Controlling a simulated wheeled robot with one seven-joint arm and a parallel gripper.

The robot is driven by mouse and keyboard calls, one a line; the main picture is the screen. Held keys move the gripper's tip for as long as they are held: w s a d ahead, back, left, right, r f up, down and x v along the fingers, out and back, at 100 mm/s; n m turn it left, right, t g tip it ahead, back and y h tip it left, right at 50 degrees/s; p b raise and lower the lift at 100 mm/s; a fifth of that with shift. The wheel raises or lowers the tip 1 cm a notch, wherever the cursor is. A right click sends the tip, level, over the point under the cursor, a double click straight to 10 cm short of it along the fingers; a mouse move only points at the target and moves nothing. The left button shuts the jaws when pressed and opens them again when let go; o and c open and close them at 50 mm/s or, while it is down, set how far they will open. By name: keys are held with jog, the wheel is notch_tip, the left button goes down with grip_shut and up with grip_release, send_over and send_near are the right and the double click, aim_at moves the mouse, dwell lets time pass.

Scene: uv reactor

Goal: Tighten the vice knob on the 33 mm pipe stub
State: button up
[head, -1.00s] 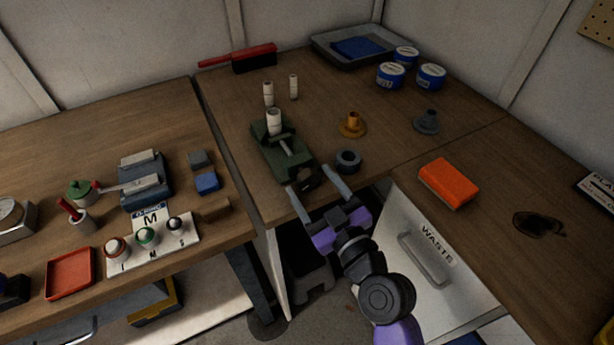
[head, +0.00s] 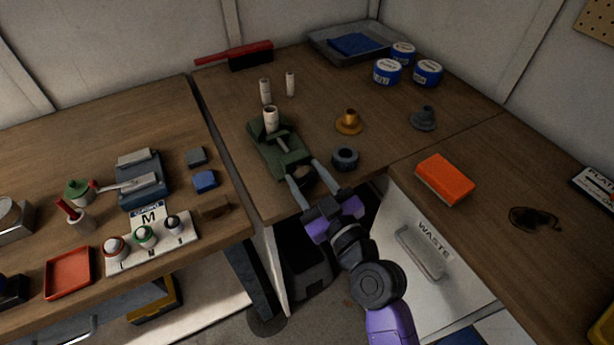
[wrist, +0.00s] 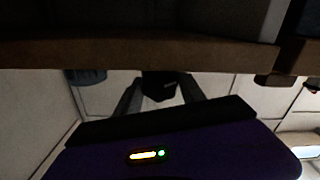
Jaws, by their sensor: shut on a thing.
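The green vice (head: 262,150) sits at the front edge of the middle bench. A white pipe stub (head: 271,119) stands upright in its jaws. The dark vice knob (head: 304,181) is at the vice's near end, over the bench edge. My gripper (head: 306,174) reaches from the front with one finger on each side of the knob and is shut on it. In the wrist view the dark knob (wrist: 159,86) shows between the two fingers; its far side is hidden.
Two more white stubs (head: 265,91) (head: 290,84) stand behind the vice. A dark ring (head: 345,159) lies close to the right of my fingers, with a brass flanged part (head: 348,122) behind it. The white WASTE front (head: 440,265) is right of my arm.

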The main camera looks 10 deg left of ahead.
jog(key=shift+m, duration=0.4)
jog(key=m, duration=0.3)
jog(key=shift+m+b, duration=0.3)
jog(key=shift+m, duration=2.3)
jog(key=shift+f, duration=0.1)
jog(key=o, duration=1.3)
jog(key=shift+o, duration=0.4)
jog(key=shift+d+f, duration=0.1)
